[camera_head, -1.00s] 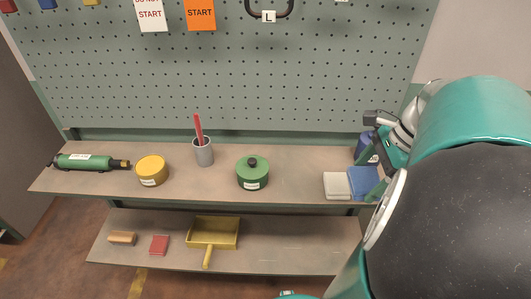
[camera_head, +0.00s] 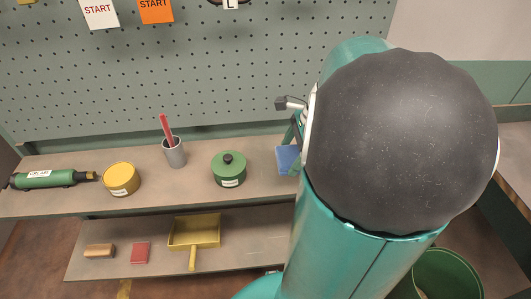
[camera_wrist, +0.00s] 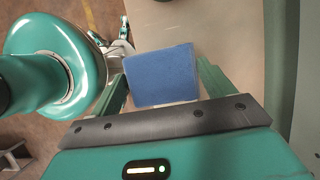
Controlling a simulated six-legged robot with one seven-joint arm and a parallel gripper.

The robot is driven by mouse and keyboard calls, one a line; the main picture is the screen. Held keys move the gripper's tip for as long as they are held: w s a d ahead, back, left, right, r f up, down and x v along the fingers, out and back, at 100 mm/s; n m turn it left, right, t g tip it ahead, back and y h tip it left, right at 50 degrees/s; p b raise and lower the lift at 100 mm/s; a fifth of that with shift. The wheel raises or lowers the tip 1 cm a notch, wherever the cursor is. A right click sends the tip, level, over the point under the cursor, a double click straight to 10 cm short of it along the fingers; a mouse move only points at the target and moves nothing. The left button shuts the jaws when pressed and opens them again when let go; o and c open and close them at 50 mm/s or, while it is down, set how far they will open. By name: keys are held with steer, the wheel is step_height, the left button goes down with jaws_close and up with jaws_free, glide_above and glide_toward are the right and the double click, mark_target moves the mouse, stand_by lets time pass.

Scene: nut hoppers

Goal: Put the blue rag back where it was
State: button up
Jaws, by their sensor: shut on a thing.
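The blue rag (camera_head: 287,160) is a folded square pad, partly hidden behind my arm in the head view. It also shows in the wrist view (camera_wrist: 160,78), flat between the two green fingers. My gripper (camera_wrist: 163,88) is shut on it. In the head view the gripper (camera_head: 295,146) is at the right visible part of the upper shelf (camera_head: 200,195), mostly hidden by my arm. I cannot tell how far the rag is above the shelf.
A yellow dustpan (camera_head: 194,232) lies below. A green bin (camera_head: 445,275) stands lower right.

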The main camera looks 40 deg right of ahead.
mark_target(285, 150)
steer(key=w+f, duration=0.1)
steer(key=w+a+f, duration=0.1)
steer(key=w+f, duration=0.1)
steer(key=shift+f, duration=0.3)
steer(key=shift+w+f, duration=0.2)
steer(key=shift+f, duration=1.5)
steer(key=shift+f, duration=0.1)
steer(key=o, duration=0.9)
